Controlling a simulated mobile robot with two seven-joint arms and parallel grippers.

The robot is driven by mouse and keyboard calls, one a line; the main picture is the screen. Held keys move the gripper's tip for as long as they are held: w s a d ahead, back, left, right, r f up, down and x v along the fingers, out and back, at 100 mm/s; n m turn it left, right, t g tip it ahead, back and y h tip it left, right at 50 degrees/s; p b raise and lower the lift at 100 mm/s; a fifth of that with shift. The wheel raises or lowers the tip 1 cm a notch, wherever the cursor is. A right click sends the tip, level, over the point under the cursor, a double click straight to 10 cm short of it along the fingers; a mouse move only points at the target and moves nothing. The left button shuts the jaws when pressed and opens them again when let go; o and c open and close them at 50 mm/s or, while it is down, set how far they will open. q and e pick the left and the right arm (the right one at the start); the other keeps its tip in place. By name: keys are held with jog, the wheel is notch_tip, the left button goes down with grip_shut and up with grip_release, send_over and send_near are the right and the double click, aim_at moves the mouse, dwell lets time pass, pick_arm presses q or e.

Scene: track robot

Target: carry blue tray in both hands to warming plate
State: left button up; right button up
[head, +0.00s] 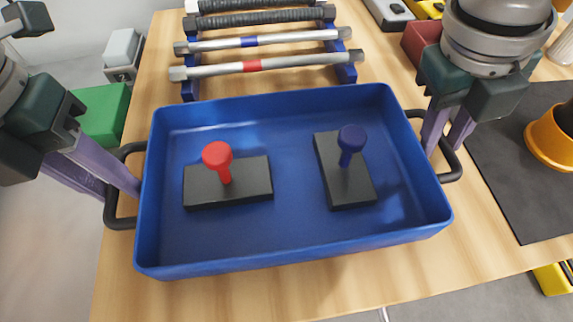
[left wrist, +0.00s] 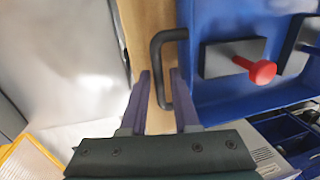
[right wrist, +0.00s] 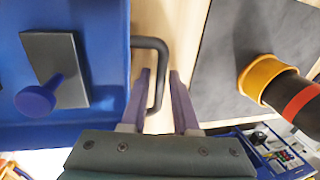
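The blue tray (head: 290,250) sits on the wooden table, with a black handle at each end. It holds a dark block with a red knob (head: 217,157) and a dark block with a navy knob (head: 351,139). My left gripper (head: 118,188) is at the left handle (left wrist: 158,60); its fingers stand apart on either side of the bar. My right gripper (head: 442,148) is at the right handle (right wrist: 160,70), its fingers likewise apart around the bar. A dark flat plate (head: 510,190) lies right of the tray; I cannot tell if it is the warming plate.
A rack with several bars (head: 255,67) stands just behind the tray. An orange cup-like thing (head: 550,145) is on the dark plate. A green box (head: 102,112) is at the left. The table's front edge is close to the tray.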

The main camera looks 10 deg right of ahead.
pick_arm(q)
jog(key=shift+f, duration=0.4)
pick_arm(e)
jog(key=shift+d+f, duration=0.1)
jog(key=shift+f, duration=0.3)
pick_arm(q)
grip_shut()
pick_arm(e)
grip_shut()
pick_arm(q)
jog(key=shift+r, duration=0.15)
pick_arm(e)
jog(key=shift+r, duration=0.1)
dwell(0.3)
